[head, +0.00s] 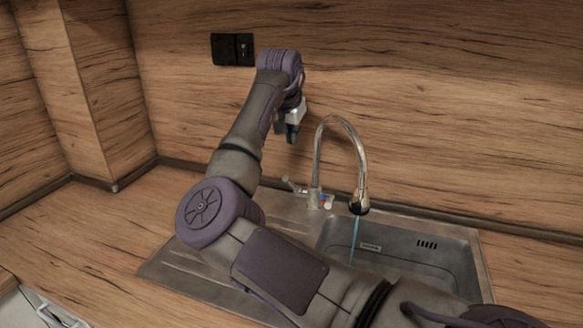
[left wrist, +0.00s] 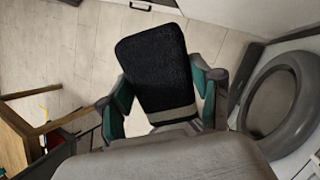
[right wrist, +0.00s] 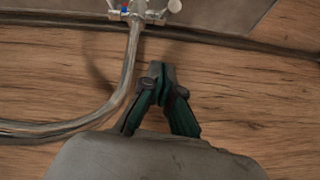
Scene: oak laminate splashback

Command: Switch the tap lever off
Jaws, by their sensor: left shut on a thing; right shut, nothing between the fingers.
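The chrome tap (head: 318,150) stands behind the sink, its arched spout ending over the basin. A thin blue water stream (head: 355,240) runs from it. The tap lever (head: 291,184) sticks out left of the tap's base; its round end (right wrist: 174,6) shows at the top of the right wrist view. My right gripper (head: 292,132) is above the lever, near the splashback, apart from the tap. In the right wrist view its fingers (right wrist: 161,72) are shut and empty. My left gripper (left wrist: 160,100), outside the head view, is shut on a black textured block with a pale band (left wrist: 155,65).
The steel sink (head: 470,240) has a drainboard on its left, partly hidden by my right arm. A black socket (head: 232,49) is on the wooden splashback. The counter at the left (head: 110,225) is clear. A round grey-rimmed appliance door (left wrist: 285,95) is right in the left wrist view.

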